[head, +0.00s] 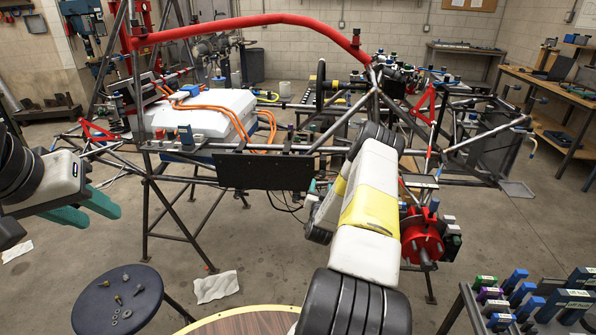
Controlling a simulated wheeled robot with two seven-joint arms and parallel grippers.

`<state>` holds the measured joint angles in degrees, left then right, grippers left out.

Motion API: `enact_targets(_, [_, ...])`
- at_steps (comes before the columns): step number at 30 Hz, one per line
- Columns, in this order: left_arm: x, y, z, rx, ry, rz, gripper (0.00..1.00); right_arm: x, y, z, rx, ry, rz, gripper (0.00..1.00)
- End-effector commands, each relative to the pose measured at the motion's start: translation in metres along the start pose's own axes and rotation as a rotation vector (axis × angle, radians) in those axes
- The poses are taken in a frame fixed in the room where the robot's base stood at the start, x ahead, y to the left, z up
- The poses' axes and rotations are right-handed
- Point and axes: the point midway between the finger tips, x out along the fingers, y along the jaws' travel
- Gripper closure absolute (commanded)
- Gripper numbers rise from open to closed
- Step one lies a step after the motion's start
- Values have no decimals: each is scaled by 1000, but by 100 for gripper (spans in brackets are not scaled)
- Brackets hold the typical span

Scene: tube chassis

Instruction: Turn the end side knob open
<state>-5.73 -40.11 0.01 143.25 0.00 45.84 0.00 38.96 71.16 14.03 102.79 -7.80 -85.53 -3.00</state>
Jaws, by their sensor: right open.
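A tube chassis (275,21) with a red roll bar stands across the middle of the head view. I cannot tell which of its many small fittings is the end side knob; my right arm covers part of the frame. My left gripper (103,218) is at the left, in front of the chassis. Its teal fingers stand apart with nothing between them. My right arm rises from the bottom middle and bends down in front of the chassis. Only a sliver of teal of my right gripper (313,186) shows beside the black plate, so its fingertips and any contact are hidden.
A red hub (420,236) sits right of my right arm. A round stool (95,285) holds small hardware. A rack of blue, green and purple parts (535,300) is at lower right. A workbench (560,90) stands at right. A white cloth (216,287) lies on the floor.

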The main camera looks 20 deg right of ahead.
Motion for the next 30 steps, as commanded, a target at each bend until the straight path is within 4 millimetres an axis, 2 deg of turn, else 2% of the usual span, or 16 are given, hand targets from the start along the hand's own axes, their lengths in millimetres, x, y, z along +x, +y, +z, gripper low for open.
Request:
enact_targets(5, [0,0,0,0,0,0,64,9,5,3,4,16,9,51])
enact_targets(12, [0,0,0,0,0,0,64,48,5,2,3,15,9,51])
enact_targets(18, [0,0,0,0,0,0,64,71,5,2,2,13,8,51])
enact_targets(28, [0,0,0,0,0,0,64,76,5,2,2,11,7,51])
enact_targets(29, [0,0,0,0,0,0,64,76,5,2,2,11,7,52])
enact_targets(30, [0,0,0,0,0,0,64,76,5,2,2,11,8,60])
